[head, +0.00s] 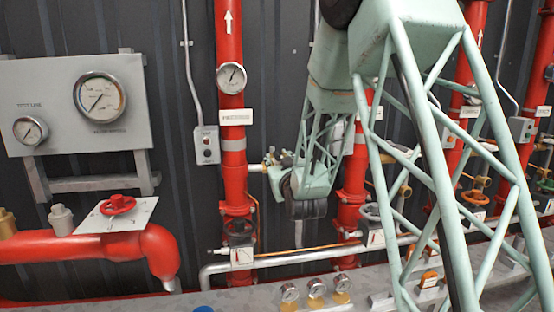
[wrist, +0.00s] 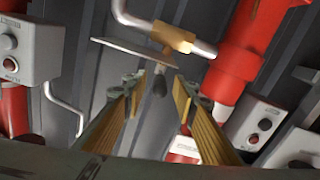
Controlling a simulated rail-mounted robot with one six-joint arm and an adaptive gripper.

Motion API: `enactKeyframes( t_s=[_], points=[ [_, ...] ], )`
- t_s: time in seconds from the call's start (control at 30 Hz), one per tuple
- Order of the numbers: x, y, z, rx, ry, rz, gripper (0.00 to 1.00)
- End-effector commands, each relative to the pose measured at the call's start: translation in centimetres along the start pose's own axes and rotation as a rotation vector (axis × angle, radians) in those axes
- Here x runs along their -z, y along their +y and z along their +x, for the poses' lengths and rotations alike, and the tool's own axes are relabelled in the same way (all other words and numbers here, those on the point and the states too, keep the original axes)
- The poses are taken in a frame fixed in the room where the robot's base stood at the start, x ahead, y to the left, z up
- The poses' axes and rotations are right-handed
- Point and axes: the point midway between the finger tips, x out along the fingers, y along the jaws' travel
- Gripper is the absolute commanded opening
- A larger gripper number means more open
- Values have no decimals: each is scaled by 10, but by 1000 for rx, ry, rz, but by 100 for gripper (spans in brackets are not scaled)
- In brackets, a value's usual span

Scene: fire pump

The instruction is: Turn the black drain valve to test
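In the wrist view, a short black handle (wrist: 159,82) hangs below a thin grey plate (wrist: 130,48) and a brass valve body (wrist: 173,37) on a silver pipe. It looks like the black drain valve's handle. My gripper (wrist: 157,92) is open, its gold-padded fingers apart on either side of the handle in the picture. I see no contact, and the depth gap is hard to judge. In the head view, my arm's wrist covers the wall beside the red riser, and the fingers are not clear there.
Red risers (head: 230,120) and grey switch boxes (head: 206,145) stand close by; a box (wrist: 18,50) also shows in the wrist view. A dark handwheel (head: 239,229), gauges (head: 290,292) and a horizontal silver pipe (head: 290,259) lie lower. A gauge panel (head: 75,105) is at left.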

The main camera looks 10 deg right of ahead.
Motion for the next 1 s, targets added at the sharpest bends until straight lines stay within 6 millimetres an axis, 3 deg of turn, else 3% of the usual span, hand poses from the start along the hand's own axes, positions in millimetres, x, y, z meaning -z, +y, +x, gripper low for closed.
enactKeyframes(
  t_s=[0.2,0.57,0.83,1.0],
  points=[
    [0,0,12,0,0,0,26],
    [0,0,14,0,0,0,26],
    [0,0,14,0,0,0,1],
    [0,0,14,0,0,0,0]
  ],
)
